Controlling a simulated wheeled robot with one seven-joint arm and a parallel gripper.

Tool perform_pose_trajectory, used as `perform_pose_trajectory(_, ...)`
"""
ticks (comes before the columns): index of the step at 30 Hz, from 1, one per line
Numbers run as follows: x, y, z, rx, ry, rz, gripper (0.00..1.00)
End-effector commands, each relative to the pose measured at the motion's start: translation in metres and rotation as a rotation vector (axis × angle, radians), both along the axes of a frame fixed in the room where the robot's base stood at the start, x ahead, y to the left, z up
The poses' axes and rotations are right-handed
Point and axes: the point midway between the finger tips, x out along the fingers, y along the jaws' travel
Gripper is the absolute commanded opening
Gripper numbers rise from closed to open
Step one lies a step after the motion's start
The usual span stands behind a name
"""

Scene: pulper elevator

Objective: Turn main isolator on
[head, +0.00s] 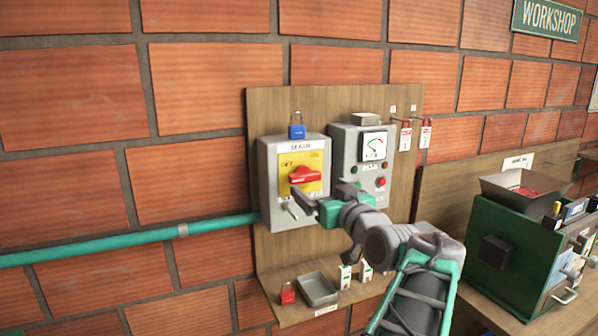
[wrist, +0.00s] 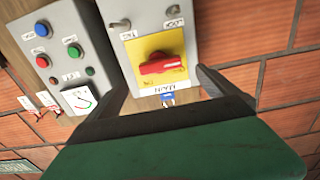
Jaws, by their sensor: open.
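The main isolator is a grey box (head: 269,172) on a wooden backboard, with a yellow plate (head: 289,188) and a red rotary handle (head: 304,176). OFF is printed at the plate's upper left and ON at its upper right. The handle lies roughly horizontal. In the wrist view, seen upside down, the handle (wrist: 162,65) shows between my fingers. My gripper (head: 320,196) is open and empty in front of the box's lower right; I see no contact with the handle. A blue padlock (head: 297,131) sits at the box's top; it also shows in the wrist view (wrist: 167,98).
A grey meter panel (head: 346,147) with buttons stands right of the isolator. Red tags (head: 405,134) hang farther right. Below are a red padlock (head: 288,294) and a grey tray (head: 317,289). A green machine (head: 495,235) stands at right. A teal pipe (head: 120,243) runs along the wall at left.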

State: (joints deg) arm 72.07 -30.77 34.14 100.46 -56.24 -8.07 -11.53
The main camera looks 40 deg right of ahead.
Motion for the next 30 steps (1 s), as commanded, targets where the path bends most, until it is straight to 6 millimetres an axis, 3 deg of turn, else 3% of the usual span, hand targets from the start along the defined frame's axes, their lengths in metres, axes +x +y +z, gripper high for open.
perform_pose_trajectory(6, 0.040, -0.009, 0.003, 0.005, 0.003, 0.008, 0.98)
perform_pose_trajectory(12, 0.067, -0.017, 0.001, 0.003, 0.003, 0.005, 0.98)
perform_pose_trajectory(21, 0.072, -0.018, -0.002, 0.002, 0.004, 0.005, 0.97)
perform_pose_trajectory(30, 0.071, -0.017, -0.001, 0.002, 0.005, 0.005, 0.73)
